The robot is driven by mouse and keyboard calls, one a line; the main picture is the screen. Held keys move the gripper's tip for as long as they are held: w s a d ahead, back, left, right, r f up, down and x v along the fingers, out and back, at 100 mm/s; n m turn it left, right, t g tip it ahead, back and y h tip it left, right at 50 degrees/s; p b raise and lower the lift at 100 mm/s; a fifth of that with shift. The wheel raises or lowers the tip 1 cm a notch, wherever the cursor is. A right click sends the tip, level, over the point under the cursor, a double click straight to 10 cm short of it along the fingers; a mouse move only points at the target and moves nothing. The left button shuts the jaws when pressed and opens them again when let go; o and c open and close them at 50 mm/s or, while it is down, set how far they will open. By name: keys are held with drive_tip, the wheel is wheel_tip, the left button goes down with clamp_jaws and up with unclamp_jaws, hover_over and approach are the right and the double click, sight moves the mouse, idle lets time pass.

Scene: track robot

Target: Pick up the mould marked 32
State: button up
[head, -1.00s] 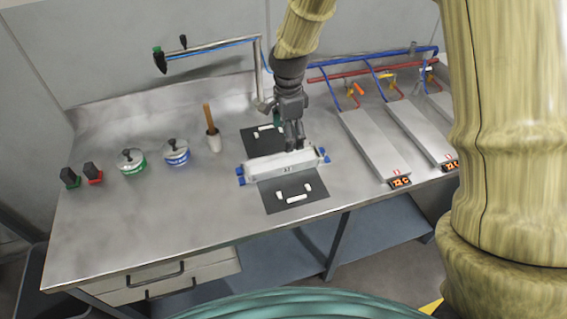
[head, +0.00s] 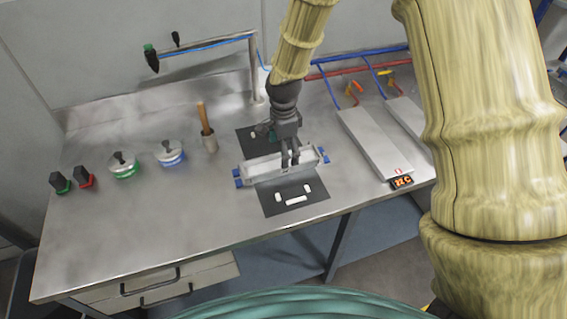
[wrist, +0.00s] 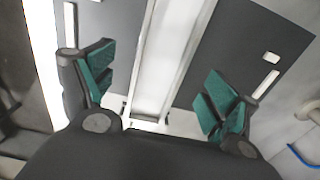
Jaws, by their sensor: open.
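The mould (head: 262,172) is a long pale grey trough with blue clamps at its ends. It lies across a black mat (head: 290,207) on the steel bench. Its number cannot be read clearly now. My gripper (head: 290,164) points down over the middle of the mould, its fingertips overlapping it in the head view. In the wrist view my gripper (wrist: 158,85) is open, with a green-padded finger on each side. The mould (wrist: 165,55) runs between the fingers there, and I see no contact. How far the fingertips reach down beside it cannot be told.
White pieces (head: 296,200) lie on the mat in front. Two lidded pots (head: 170,153), a mallet-like tool (head: 208,140) and red and green knobs (head: 84,178) stand to the left. A long metal plate with a lit display (head: 402,182) lies right. The front left bench is clear.

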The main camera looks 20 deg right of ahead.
sight(263, 168)
drive_tip(key=shift+w+f+p, duration=0.2)
drive_tip(key=shift+f+p, duration=1)
drive_tip(key=shift+f, duration=1.4)
drive_tip(key=shift+c, duration=0.5)
drive_tip(key=c, duration=1.7)
clamp_jaws()
drive_tip(key=shift+d+r, duration=0.1)
drive_tip(key=shift+r, duration=0.1)
